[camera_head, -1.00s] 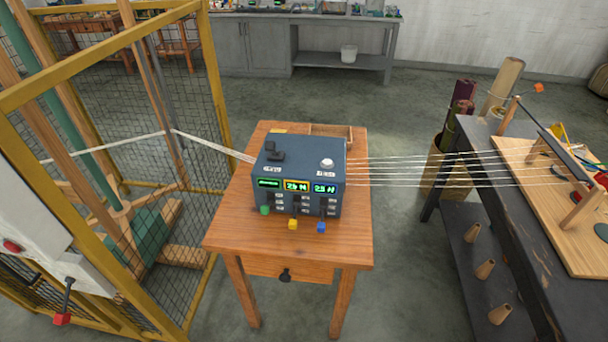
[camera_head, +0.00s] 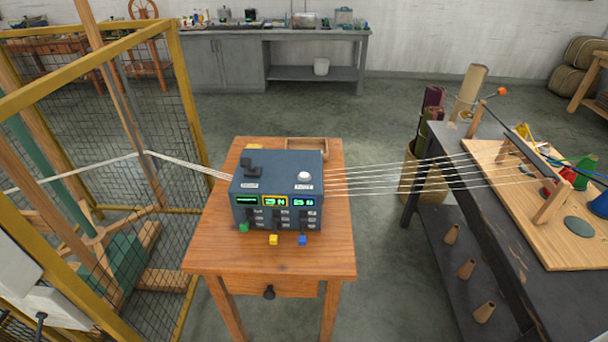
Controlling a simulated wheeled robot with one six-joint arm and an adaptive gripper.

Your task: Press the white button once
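The white button (camera_head: 304,176) is a small round knob on the top right of a dark blue control box (camera_head: 277,216). A label sits just in front of it. The box stands on a small wooden table (camera_head: 218,262) in the middle of the view. Nothing touches the button. My gripper is not in view.
Pale strands run from the box left into a yellow-framed mesh cage (camera_head: 182,110) and right to a wooden board (camera_head: 565,247) on a dark bench (camera_head: 490,240). A shallow wooden tray (camera_head: 306,143) lies behind the box. Grey floor is open behind the table.

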